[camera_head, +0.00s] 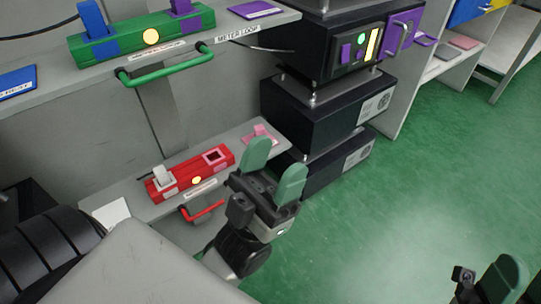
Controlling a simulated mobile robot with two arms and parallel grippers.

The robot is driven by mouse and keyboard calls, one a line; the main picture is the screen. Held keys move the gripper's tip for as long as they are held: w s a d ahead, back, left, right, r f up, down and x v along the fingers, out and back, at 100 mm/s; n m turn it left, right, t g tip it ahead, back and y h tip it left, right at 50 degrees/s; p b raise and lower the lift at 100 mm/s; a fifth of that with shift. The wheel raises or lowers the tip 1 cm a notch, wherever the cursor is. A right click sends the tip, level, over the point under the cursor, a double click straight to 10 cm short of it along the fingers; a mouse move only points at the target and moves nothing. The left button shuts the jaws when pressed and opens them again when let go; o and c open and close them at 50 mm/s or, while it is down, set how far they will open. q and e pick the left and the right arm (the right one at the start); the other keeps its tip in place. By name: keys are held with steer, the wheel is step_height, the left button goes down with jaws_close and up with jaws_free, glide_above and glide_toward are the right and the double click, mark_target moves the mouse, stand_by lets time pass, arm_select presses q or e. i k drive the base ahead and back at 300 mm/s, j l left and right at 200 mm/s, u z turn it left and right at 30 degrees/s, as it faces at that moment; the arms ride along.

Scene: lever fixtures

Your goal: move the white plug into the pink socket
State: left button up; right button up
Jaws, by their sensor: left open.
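The white plug (162,176) stands upright in the left end of a red fixture (183,179) on the lower shelf. The pink socket (215,157) is the pink-rimmed dark opening at the right end of the same fixture, and it looks empty. My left gripper (273,170) is open and empty, with green fingertips apart, to the right of the fixture and nearer to me. It touches neither plug nor socket. My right gripper (502,282) is only partly in view at the bottom right corner.
A red handle (202,212) sticks out below the fixture. Above is a green fixture (140,35) with a green handle (165,66). Black boxes (325,115) stand at right. Green floor is clear.

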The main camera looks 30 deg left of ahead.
mark_target(184, 176)
steer(key=u, duration=1.9)
